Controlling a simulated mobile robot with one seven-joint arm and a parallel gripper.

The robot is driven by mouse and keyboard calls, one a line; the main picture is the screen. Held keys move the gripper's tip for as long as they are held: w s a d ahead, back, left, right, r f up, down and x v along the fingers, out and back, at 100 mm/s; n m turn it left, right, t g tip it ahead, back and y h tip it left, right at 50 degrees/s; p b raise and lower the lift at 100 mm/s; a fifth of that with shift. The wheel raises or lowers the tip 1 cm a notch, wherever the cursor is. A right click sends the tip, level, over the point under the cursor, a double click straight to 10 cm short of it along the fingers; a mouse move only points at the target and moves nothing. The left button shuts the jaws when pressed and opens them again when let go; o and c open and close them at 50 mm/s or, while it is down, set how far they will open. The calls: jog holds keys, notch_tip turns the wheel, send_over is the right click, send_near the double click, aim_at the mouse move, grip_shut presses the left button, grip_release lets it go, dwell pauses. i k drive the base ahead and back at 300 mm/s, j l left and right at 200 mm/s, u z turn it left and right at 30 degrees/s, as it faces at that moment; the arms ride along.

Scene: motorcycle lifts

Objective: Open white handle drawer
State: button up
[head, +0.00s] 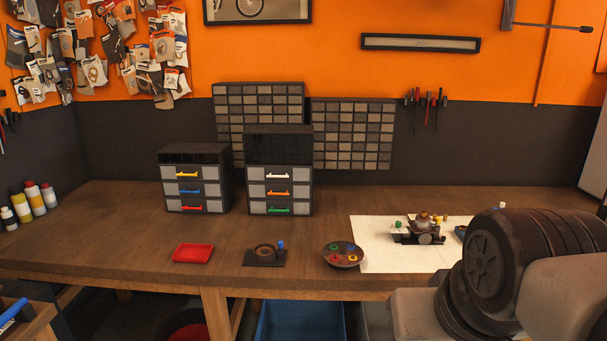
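The drawer with the white handle (277,176) is the top drawer of the right-hand small dark cabinet (279,148), which stands on the wooden workbench (120,225). Its grey front looks flush with the drawers below, so it appears closed. Under it are a drawer with an orange handle (277,193) and one with a green handle (278,209). Parts of my arm fill the lower right of the head view, well to the right of the cabinet. I do not see my gripper's fingers.
A similar cabinet (196,154) with yellow, blue and red handles stands left. In front lie a red tray (194,253), a dark fixture (265,256) and a round dish (343,262). A white mat (376,258) carries a small assembly (418,230). Bench directly before the cabinet is clear.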

aim_at(298, 173)
jog(key=i+j, duration=0.15)
jog(key=i, duration=1.05)
jog(key=j+u, duration=0.05)
